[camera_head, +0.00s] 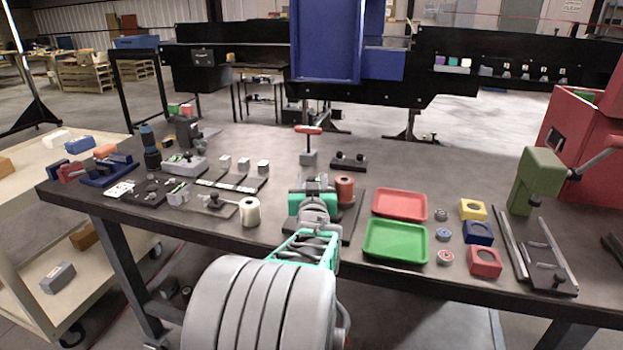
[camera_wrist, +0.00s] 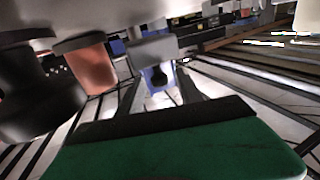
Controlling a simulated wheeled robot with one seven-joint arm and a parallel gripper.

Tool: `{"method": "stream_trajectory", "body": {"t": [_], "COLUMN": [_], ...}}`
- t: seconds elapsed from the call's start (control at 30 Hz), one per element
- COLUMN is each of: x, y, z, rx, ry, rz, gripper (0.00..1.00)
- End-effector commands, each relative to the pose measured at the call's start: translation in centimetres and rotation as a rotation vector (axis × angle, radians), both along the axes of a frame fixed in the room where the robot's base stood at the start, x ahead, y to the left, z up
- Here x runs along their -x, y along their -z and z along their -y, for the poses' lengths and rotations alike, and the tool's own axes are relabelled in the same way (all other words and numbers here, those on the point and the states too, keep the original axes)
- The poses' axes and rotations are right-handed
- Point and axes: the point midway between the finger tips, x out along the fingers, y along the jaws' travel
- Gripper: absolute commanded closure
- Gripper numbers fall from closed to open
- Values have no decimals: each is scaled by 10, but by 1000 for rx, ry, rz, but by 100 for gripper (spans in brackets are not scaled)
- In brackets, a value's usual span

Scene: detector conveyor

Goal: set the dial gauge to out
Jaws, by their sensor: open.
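I cannot make out the dial gauge for sure in either view. My gripper (camera_head: 314,187) is over the middle of the dark workbench (camera_head: 390,180), beside an orange-red cylinder (camera_head: 345,190). My own wrist hides much of what lies under it in the head view. The orange-red cylinder (camera_wrist: 90,66) is at upper left there, next to a blurred dark round part. My gripper is open, and I see nothing held in it.
A red tray (camera_head: 399,204) and a green tray (camera_head: 396,241) lie right of my arm, with small round parts and coloured blocks beyond. A green post (camera_head: 536,180) stands at far right.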

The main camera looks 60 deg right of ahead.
Motion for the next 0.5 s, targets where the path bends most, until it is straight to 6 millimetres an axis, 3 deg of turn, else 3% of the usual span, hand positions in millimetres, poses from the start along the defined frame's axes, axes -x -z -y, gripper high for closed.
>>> {"method": "stream_trajectory", "body": {"t": [0.33,0.5], "x": [-5,-5], "y": [0,0], "z": [9,9], "rx": [0,0], "ry": [0,0], "rz": [-1,-1], "gripper": [57,71]}}
